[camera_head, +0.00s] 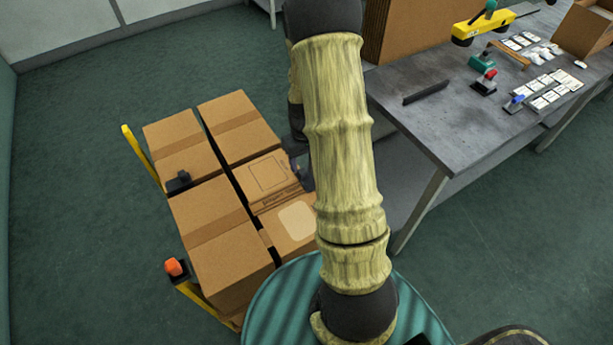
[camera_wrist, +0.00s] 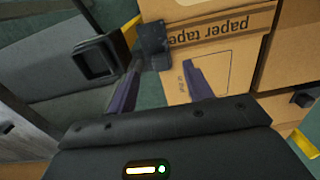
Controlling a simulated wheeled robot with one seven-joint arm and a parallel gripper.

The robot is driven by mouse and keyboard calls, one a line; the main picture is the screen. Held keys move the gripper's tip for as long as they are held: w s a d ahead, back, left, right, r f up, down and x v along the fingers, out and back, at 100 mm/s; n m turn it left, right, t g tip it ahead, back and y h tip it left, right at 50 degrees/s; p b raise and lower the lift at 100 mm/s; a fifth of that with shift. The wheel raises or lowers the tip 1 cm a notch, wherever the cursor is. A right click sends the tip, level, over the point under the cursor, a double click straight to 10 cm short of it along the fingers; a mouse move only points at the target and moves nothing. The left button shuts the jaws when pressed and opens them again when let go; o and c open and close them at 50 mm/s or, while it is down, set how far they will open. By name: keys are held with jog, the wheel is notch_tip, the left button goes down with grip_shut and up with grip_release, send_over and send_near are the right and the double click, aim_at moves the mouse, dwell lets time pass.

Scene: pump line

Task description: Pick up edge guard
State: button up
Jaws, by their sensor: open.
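A small dark block (camera_wrist: 153,46), which looks like an edge guard, sits at the edge of the cardboard box marked "paper tape" (camera_wrist: 225,25) in the wrist view. My gripper (camera_wrist: 162,66) is open, its two purple fingers pointing toward the block, which shows just beyond and between the fingertips. I cannot tell whether a finger touches it. In the head view my arm hides most of the gripper and that block. A similar black piece (camera_head: 178,181) lies on the left boxes. The paper tape box (camera_head: 268,181) also shows there.
Several cardboard boxes (camera_head: 215,232) stand close together between yellow posts (camera_head: 143,156), one orange-topped. A grey table (camera_head: 415,120) stands at the right with a dark strip (camera_head: 425,92), tools and cards. A black hollow square part (camera_wrist: 97,60) is left of the fingers. Green floor is free at left.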

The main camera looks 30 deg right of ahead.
aim_at(304, 173)
jog(key=shift+f, duration=0.1)
jog(key=shift+f+p, duration=0.45)
jog(key=shift+f, duration=2.15)
jog(key=shift+c, duration=0.4)
grip_shut()
notch_tip(304, 173, up, 10)
jog(key=shift+b, duration=0.4)
